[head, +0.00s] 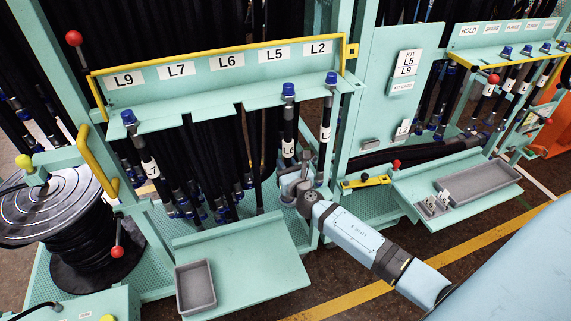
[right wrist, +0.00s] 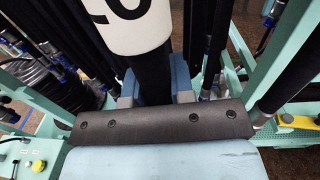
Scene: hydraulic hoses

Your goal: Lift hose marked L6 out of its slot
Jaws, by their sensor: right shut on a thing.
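The hose marked L6 (head: 288,120) is black with a blue cap (head: 288,90). It hangs upright at the front edge of the green rack shelf, below the L5 sign, and its white label (head: 288,148) faces me. My right gripper (head: 296,182) is shut on this hose just below the label. In the right wrist view the hose (right wrist: 151,82) stands between the blue fingers (right wrist: 153,92), with part of its label (right wrist: 128,22) above them. The hose's lower end is hidden behind my gripper. My left gripper is not in view.
A hose (head: 331,105) with a partly hidden label hangs close to the right, and a hose marked 7 (head: 150,168) hangs at left. A green ledge (head: 245,250) with a grey tray (head: 195,287) lies below. A yellow-edged sign board (head: 220,66) rises behind the shelf.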

